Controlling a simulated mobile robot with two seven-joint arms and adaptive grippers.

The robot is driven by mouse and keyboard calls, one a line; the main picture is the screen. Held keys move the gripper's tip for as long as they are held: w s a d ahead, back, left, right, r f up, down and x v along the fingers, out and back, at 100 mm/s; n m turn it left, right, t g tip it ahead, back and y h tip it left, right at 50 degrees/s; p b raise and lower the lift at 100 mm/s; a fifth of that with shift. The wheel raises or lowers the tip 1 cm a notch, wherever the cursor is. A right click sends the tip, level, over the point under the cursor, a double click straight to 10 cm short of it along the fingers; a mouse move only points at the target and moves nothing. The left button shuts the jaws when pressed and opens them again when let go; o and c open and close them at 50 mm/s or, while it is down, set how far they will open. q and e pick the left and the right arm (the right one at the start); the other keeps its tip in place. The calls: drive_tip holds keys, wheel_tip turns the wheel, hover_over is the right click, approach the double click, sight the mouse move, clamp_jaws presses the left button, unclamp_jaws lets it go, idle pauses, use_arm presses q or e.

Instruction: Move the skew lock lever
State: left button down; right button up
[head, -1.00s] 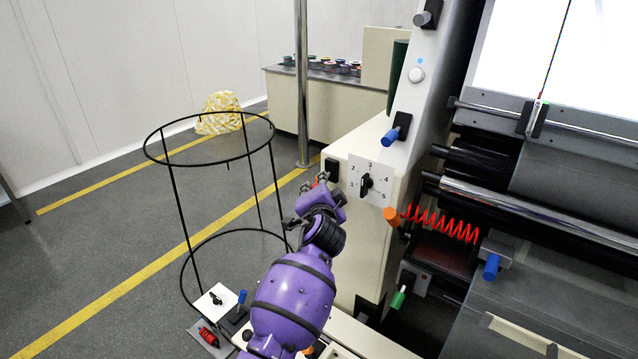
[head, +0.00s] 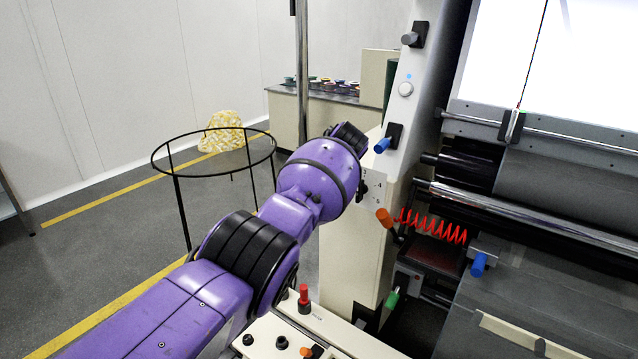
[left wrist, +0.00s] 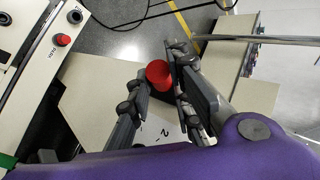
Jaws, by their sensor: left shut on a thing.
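In the left wrist view my left gripper (left wrist: 158,70) is shut on a red cylindrical handle (left wrist: 158,75), which sits between its two fingers near the cream cabinet's side. No label shows on this handle, so I cannot tell whether it is the skew lock lever. In the head view my purple left arm hides the gripper and the handle. Other levers show on the machine: a blue one (head: 384,145), an orange one (head: 384,216), a green one (head: 392,299) and a second blue one (head: 478,264). My right gripper is not in view.
A numbered dial plate (head: 374,185) is partly covered by my arm. A console with a red button (head: 304,293) is at the bottom. A black wire hoop stand (head: 213,175) is behind my arm. A red coiled cord (head: 435,225) hangs by the rollers. Open floor lies at left.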

use_arm(q)
drive_tip(key=shift+d+f+g+b, duration=0.1)
drive_tip(key=shift+f+g+b, duration=0.1)
drive_tip(key=shift+g+b, duration=0.15)
idle(0.4)
drive_tip(key=c, duration=1.7)
unclamp_jaws()
drive_tip(key=shift+o, duration=0.2)
drive_tip(key=shift+w+r, duration=0.15)
drive_tip(key=shift+r, duration=0.15)
drive_tip(key=v, duration=1.2)
drive_tip(key=shift+d, duration=0.15)
